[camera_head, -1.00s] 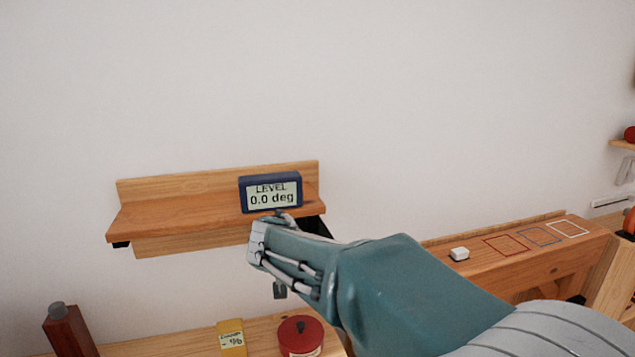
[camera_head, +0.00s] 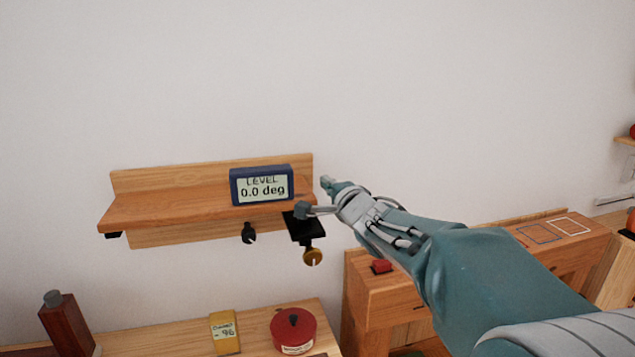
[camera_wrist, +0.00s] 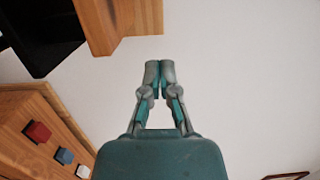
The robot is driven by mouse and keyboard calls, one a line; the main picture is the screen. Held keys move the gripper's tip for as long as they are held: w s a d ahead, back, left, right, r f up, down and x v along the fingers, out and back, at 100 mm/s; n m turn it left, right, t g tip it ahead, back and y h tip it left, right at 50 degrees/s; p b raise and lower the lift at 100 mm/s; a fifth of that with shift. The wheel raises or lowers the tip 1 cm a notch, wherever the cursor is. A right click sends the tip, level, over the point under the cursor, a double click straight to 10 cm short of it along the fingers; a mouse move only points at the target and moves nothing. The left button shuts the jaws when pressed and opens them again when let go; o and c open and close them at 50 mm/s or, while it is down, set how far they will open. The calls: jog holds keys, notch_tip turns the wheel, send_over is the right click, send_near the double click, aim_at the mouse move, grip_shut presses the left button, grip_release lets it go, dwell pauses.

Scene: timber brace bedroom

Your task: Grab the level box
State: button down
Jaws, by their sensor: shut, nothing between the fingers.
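The level box (camera_head: 262,185) is dark blue with a pale display reading "LEVEL 0.0 deg". It stands upright on the wooden wall shelf (camera_head: 160,208), near its right end. My gripper (camera_head: 328,186) is to the right of the box, by the shelf's right end, apart from the box. In the wrist view my gripper (camera_wrist: 159,72) has its fingertips together with nothing between them. The shelf's wooden end (camera_wrist: 128,20) shows at the top left of the wrist view. The level box is not seen in the wrist view.
A black bracket (camera_head: 304,228) with a brass knob (camera_head: 313,257) hangs under the shelf's right end. Below are a red round tin (camera_head: 293,331), a yellow box (camera_head: 225,332) and a dark red bottle (camera_head: 67,325). A wooden beam with a red block (camera_head: 382,266) is at right.

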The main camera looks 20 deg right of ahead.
jog(key=w+a, duration=0.1)
jog(key=w, duration=0.1)
jog(key=w+a, duration=0.1)
jog(key=w, duration=0.1)
jog(key=w+a, duration=0.1)
jog(key=w, duration=0.2)
jog(key=shift+a, duration=0.4)
jog(key=shift+s+a+f, duration=0.1)
jog(key=shift+s+a, duration=0.15)
jog(key=shift+a, duration=0.2)
jog(key=shift+d, duration=0.2)
